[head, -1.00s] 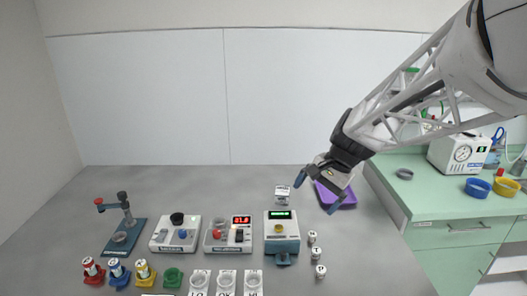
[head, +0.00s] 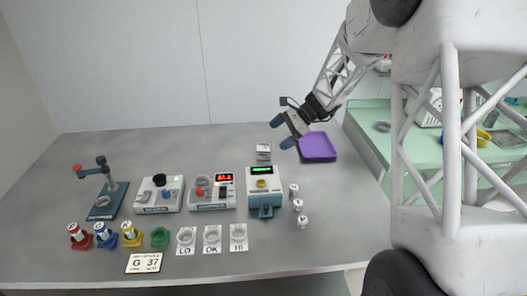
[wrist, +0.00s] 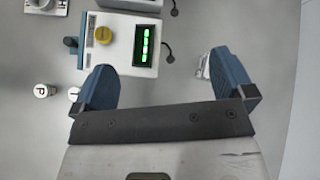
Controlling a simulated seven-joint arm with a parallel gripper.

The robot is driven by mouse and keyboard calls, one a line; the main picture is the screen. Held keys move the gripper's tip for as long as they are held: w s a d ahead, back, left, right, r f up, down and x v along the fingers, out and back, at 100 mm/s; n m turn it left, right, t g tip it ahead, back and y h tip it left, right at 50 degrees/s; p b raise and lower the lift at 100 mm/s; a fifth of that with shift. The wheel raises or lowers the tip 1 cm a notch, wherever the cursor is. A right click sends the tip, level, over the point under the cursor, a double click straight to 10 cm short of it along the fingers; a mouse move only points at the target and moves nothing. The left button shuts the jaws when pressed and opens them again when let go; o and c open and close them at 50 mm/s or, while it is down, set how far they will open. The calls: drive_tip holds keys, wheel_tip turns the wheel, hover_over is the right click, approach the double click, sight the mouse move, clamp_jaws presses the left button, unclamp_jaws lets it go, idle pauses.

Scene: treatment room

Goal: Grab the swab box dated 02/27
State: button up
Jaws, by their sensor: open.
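A small white box (head: 263,151) with dark print stands on the grey table behind the teal-and-white device with a green display. The print is too small to read, so I cannot tell its date. My gripper (head: 283,132) is open and empty, above and slightly right of the box. In the wrist view my gripper (wrist: 163,66) has its blue fingers wide apart. What looks like the same box (wrist: 203,67) shows there just beside the right finger, which hides part of it.
The teal-and-white device (head: 263,184) stands in front of the box. A purple tray (head: 318,147) lies to the right. Small white lettered pieces (head: 298,204) stand at the front right. Two more devices (head: 157,195) stand left. The table behind them is clear.

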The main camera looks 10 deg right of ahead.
sight(267, 146)
drive_tip(key=w+d+f+m+y, duration=0.1)
drive_tip(key=w+f+m, duration=0.1)
drive_tip(key=w+f, duration=0.2)
drive_tip(key=w+d+f+m+t+y, duration=0.1)
drive_tip(key=w+f, duration=0.4)
drive_tip(key=w+f+m+t+y, duration=0.1)
drive_tip(key=w+f+m, duration=0.1)
drive_tip(key=w+f, duration=0.2)
drive_tip(key=shift+w+d+f+m, duration=0.3)
drive_tip(key=shift+w+d, duration=0.1)
drive_tip(key=shift+w, duration=0.3)
drive_tip(key=shift+x, duration=1.3)
drive_tip(key=shift+a, duration=0.1)
drive_tip(key=shift+x, duration=2.5)
drive_tip(key=shift+w+r, duration=0.1)
